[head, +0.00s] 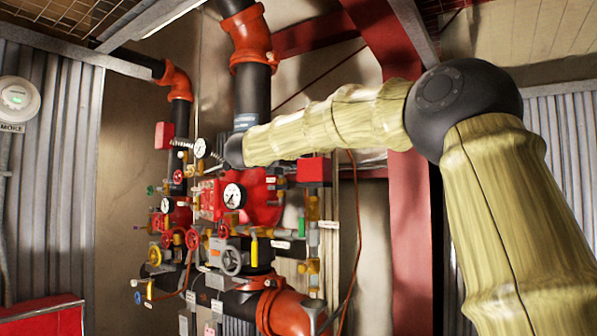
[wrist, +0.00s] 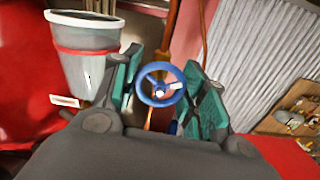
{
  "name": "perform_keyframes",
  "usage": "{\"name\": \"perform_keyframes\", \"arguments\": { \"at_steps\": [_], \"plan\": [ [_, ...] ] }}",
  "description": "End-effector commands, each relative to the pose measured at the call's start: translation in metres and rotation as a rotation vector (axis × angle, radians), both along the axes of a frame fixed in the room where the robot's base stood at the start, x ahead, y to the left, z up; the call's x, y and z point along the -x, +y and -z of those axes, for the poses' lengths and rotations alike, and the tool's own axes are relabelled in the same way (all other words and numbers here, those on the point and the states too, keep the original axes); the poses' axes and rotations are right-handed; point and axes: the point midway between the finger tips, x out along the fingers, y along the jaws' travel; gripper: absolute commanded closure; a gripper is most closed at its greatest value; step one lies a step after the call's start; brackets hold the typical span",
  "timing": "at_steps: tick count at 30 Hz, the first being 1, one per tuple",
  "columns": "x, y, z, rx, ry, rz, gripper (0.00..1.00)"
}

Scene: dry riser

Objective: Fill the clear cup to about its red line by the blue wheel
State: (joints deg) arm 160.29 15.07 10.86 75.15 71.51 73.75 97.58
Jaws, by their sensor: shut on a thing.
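In the wrist view the clear cup (wrist: 85,75) is at the upper left, with a pale rim and a red line (wrist: 85,50) around its upper part. It looks greyish, and I cannot tell the water level in it. The blue wheel (wrist: 148,92) is a small spoked handwheel just right of the cup. My gripper (wrist: 165,88) is shut on the blue wheel, with one green-padded finger on each side of it. The cup is just outside the left finger. In the head view my gripper is hidden among the pipework beyond my arm.
In the head view, red and black pipes, gauges (head: 233,196) and several small valves crowd around my arm's end. A grey handwheel (head: 232,261) sits lower down. A thin brown hose (head: 357,230) hangs at the right. The wrist view shows a brown board (wrist: 292,115) at the right.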

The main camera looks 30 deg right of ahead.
Motion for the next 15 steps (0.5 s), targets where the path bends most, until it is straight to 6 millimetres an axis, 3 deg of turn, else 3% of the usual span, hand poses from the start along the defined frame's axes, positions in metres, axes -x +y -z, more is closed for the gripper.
{"name": "perform_keyframes", "arguments": {
  "at_steps": [15],
  "plan": [
    [0.0018, -0.0012, -0.0001, 0.089, 0.217, 0.0, 0.81]
  ]
}}
